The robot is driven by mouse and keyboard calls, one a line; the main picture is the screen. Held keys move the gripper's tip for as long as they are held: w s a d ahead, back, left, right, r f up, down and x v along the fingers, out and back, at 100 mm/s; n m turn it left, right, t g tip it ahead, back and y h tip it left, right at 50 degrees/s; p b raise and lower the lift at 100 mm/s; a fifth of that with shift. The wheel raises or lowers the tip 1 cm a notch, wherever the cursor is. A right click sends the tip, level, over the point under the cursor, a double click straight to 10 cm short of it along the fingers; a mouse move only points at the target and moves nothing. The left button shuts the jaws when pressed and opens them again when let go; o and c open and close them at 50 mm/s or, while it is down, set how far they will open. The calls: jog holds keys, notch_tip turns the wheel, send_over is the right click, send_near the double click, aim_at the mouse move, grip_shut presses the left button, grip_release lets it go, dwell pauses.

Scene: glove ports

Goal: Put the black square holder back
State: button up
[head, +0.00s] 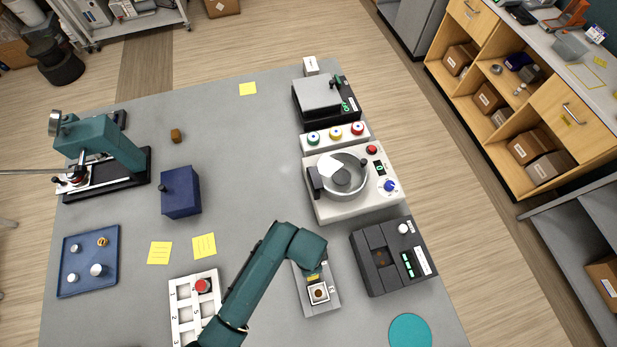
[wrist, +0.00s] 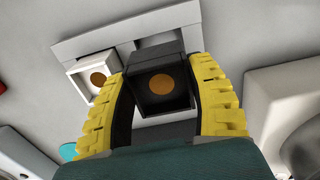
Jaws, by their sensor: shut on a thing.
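The black square holder (wrist: 160,95) shows in the wrist view as a black block with a round copper-coloured disc in its face. My gripper (wrist: 162,100) is shut on it, with one yellow finger on each side. In the head view my gripper (head: 314,274) is over the grey plate (head: 322,308), and my arm hides the black holder there. A white square holder (head: 319,292) with a brown disc sits in the plate. It also shows in the wrist view (wrist: 97,78), just left of the black holder. Whether the black holder touches the plate I cannot tell.
A dark grey device (head: 392,256) stands close right of the plate. A white numbered rack (head: 183,308) with a red knob is to the left, near my arm. A teal disc (head: 410,332) lies at front right. The table between the blue box (head: 181,192) and the devices is clear.

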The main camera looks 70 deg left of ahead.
notch_tip(320, 180, down, 4)
jog(key=shift+f, duration=0.1)
jog(key=shift+f, duration=0.1)
jog(key=o, duration=0.9)
notch_tip(320, 180, up, 12)
jog(key=shift+r, duration=0.15)
jog(key=shift+a, duration=0.1)
